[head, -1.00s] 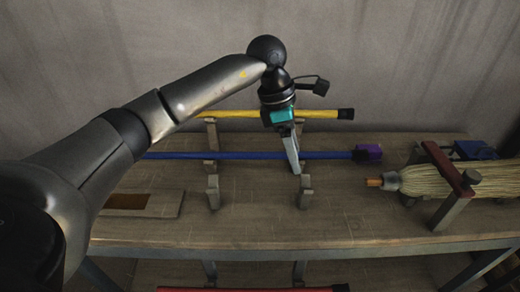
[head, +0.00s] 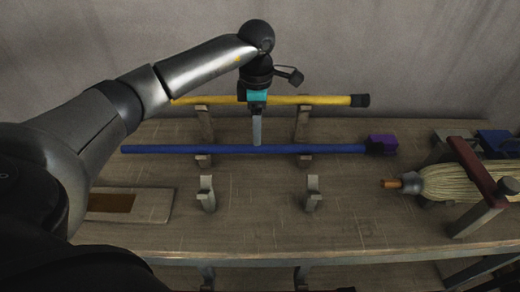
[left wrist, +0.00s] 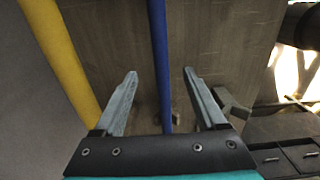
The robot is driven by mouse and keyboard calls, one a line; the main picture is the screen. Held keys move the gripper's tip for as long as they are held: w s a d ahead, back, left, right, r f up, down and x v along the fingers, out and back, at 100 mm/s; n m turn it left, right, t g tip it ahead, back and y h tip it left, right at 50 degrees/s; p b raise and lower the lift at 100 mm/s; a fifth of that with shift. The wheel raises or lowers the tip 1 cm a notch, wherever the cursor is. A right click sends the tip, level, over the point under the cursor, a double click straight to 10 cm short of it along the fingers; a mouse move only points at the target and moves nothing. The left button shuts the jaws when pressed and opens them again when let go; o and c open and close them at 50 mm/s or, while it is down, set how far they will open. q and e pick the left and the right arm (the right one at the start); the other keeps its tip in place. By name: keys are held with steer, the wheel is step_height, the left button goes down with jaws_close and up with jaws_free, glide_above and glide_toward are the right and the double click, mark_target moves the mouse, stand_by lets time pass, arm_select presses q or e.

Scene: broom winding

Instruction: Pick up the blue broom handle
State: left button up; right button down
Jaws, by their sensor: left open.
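The blue broom handle (head: 230,149) lies level across two low supports on the workbench, with a dark and purple end piece (head: 382,144) at its right. My left gripper (head: 257,143) points down at the middle of the blue handle. In the left wrist view the gripper (left wrist: 160,88) is open, and the blue handle (left wrist: 160,60) runs lengthwise between its two fingers, apart from both. How far the fingertips are above or around the handle is hard to tell. My right gripper is not in view.
A yellow handle (head: 320,100) rests on taller supports behind the blue one. Two empty supports (head: 314,195) stand in front. A straw broom head (head: 450,183) lies in a clamp with a red bar (head: 478,170) at right. A flat board (head: 150,205) lies at left.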

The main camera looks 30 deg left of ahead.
mark_target(251, 149)
arm_select(q)
steer(key=shift+w+d+f+b, duration=0.1)
steer(key=shift+d+f+b, duration=0.15)
steer(key=shift+f, duration=1.3)
steer(key=shift+d+f+b, duration=0.1)
steer(key=shift+f+b, duration=0.1)
steer(key=shift+f, duration=1.35)
jaws_close()
steer(key=shift+r, duration=0.1)
